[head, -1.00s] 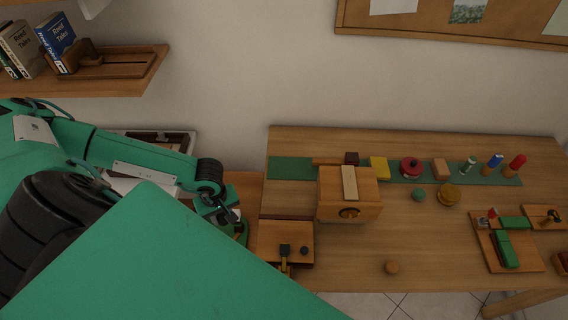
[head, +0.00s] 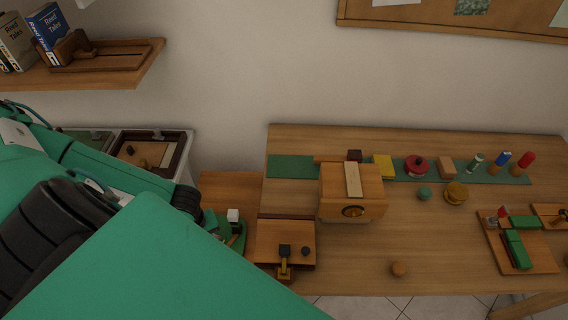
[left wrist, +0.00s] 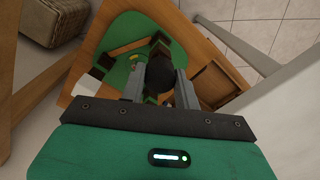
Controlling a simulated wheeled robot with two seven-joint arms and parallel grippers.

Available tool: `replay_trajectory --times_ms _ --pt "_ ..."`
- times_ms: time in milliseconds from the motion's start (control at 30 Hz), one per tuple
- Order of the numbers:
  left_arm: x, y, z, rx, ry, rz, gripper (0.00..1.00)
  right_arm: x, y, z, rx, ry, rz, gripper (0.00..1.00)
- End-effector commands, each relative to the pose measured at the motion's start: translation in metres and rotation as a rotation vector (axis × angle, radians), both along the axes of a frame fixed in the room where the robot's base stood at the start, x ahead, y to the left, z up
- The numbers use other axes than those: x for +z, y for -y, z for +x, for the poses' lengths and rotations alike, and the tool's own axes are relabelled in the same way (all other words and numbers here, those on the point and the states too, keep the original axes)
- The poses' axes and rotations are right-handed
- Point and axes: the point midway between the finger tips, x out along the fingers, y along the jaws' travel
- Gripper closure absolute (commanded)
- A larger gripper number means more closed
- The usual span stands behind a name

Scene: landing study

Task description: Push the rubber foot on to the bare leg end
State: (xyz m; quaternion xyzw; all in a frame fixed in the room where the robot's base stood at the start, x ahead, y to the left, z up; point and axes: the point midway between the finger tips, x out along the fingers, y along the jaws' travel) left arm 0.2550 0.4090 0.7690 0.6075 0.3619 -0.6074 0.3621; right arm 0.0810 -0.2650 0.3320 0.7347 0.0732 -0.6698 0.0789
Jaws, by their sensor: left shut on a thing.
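In the left wrist view my left gripper (left wrist: 158,80) is shut on a dark, rounded piece that looks like the rubber foot (left wrist: 160,70). Beyond it is a green board (left wrist: 122,38) with dark upright parts, partly hidden by the fingers and held piece. I cannot tell which part is the bare leg end or whether the foot touches it. In the head view the green piece (head: 238,240) shows beside my arm, with a white block (head: 233,214) at its top. My arm hides the left gripper there. My right gripper is not in view.
The wooden table (head: 345,270) carries a wooden box (head: 338,205), a small board with a black block (head: 270,236) and several coloured pieces along a green strip (head: 290,167). A crate (head: 187,148) stands behind my arm. A wicker basket (left wrist: 50,22) is on the floor.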

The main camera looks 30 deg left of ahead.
Motion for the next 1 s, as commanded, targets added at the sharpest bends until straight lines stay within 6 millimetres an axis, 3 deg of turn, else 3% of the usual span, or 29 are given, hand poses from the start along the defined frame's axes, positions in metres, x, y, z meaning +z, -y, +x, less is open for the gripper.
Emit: replay_trajectory --times_ms 1000 --pt "-0.016 0.000 0.000 0.000 0.000 0.000 0.90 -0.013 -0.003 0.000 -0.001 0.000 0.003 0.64"
